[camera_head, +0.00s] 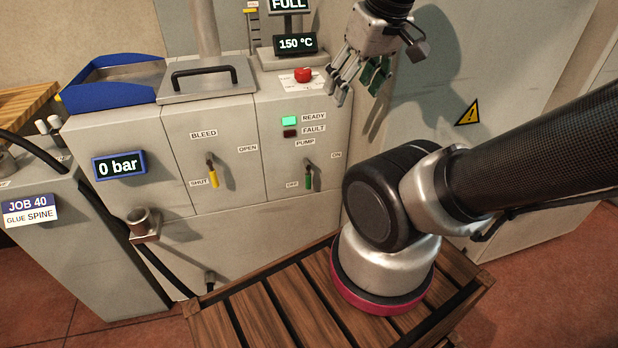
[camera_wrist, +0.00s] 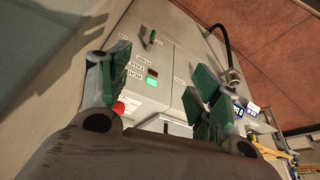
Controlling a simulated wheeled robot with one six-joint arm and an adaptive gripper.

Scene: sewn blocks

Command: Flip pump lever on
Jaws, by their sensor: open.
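The pump lever (camera_head: 309,180) has a green handle and sits on the right panel of the grey machine, below the PUMP label. Its handle hangs down beside the OFF label (camera_head: 292,184); the ON label (camera_head: 336,155) is up to its right. The green lever (camera_wrist: 152,36) also shows near the top of the wrist view, beyond the fingers. My gripper (camera_head: 356,82) is open and empty, above and to the right of the lever, apart from it. Its green-padded fingers (camera_wrist: 160,68) frame the panel in the wrist view.
A red button (camera_head: 303,75) sits on the machine's top near my gripper. A yellow bleed lever (camera_head: 214,177) hangs by SHUT on the middle panel. The READY light (camera_head: 289,121) glows green; the pressure display (camera_head: 120,165) reads 0 bar. A grey cabinet (camera_head: 480,60) stands at the right.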

